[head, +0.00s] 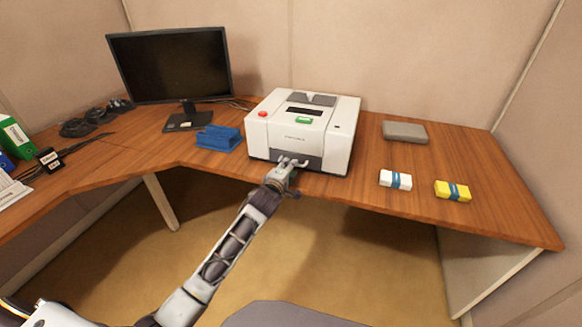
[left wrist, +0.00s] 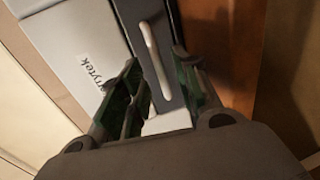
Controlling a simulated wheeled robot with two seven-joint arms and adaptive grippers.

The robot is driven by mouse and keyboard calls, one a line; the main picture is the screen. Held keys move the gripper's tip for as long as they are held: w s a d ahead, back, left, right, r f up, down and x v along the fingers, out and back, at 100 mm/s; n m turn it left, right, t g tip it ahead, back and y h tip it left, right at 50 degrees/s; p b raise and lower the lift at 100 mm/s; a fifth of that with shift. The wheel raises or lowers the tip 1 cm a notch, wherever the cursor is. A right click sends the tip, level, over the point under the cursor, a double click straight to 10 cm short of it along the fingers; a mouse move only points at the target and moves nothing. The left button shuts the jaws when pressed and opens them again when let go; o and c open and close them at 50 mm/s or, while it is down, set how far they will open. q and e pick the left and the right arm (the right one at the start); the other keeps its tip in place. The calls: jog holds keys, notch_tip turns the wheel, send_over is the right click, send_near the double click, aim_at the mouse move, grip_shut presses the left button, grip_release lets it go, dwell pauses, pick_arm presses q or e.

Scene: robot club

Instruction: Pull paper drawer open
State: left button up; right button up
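A white printer (head: 302,125) stands on the desk, also filling the upper left of the left wrist view (left wrist: 75,40). Its paper drawer has a dark grey front (head: 312,162) low on the printer and looks closed. A pale bar handle (left wrist: 154,55) sits on that front; in the head view my gripper partly hides it. My left gripper (head: 289,164) is at the drawer front. In the left wrist view its two fingers (left wrist: 158,65) are apart, one on each side of the handle's near end. I cannot tell whether either finger touches it. My right gripper is not in view.
The wooden desk (head: 350,190) carries a monitor (head: 172,65) and a blue tray (head: 217,138) left of the printer. Right of it lie a grey slab (head: 404,131), a white paper pack (head: 395,180) and a yellow one (head: 452,191). The floor before the drawer is clear.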

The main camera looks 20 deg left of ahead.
pick_arm(q)
jog(key=shift+x, duration=1.3)
jog(key=shift+c, duration=0.4)
grip_shut()
